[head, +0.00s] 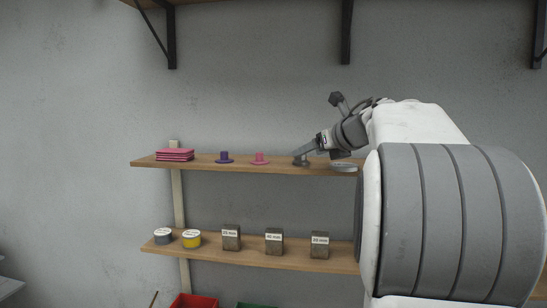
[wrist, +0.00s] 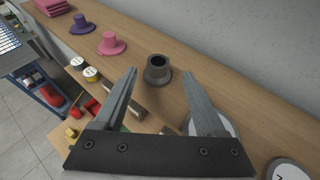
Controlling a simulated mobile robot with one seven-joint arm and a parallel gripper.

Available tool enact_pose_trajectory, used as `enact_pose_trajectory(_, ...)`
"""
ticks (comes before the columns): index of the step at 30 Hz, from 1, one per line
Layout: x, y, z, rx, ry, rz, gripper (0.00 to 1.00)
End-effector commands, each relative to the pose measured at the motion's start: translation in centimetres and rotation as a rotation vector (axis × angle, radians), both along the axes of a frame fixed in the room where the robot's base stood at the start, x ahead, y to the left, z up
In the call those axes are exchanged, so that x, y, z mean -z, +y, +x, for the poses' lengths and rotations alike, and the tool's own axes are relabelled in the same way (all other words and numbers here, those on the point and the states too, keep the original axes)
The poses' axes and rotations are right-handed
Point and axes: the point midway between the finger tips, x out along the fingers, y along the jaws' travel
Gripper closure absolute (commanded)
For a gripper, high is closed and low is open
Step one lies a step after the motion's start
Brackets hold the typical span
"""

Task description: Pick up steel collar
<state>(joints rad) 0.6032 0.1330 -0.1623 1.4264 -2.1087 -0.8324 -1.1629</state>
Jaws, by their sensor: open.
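The steel collar (wrist: 157,71) is a dark grey flanged ring with a round hole in its top. It stands upright on the wooden upper shelf (wrist: 215,84). In the wrist view it sits just beyond and between the two fingertips of my gripper (wrist: 160,72), which are spread apart and empty. In the head view, the collar (head: 301,161) shows small and dark on the upper shelf, with my gripper (head: 303,151) close to it. The fingers partly cover it there, so I cannot tell the exact gap.
A pink collar (head: 260,159), a purple collar (head: 224,158) and pink folded cloths (head: 175,155) stand left on the same shelf. A pale round disc (head: 343,167) lies right of the steel collar. The lower shelf (head: 290,261) holds tape rolls and labelled blocks. The wall is behind.

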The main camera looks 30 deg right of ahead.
Motion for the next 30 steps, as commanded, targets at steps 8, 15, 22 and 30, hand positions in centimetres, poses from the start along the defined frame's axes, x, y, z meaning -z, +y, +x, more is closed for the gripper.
enact_pose_trajectory(8, 0.7, 0.2, 2.0, -0.002, 0.001, 0.001, 0.27)
enact_pose_trajectory(15, 1.9, 0.2, 4.9, -0.001, -0.001, 0.000, 0.27)
enact_pose_trajectory(22, 2.0, 0.2, 5.0, 0.000, -0.001, 0.000, 0.31)
enact_pose_trajectory(30, 2.0, 0.2, 5.0, 0.000, -0.001, 0.000, 0.79)
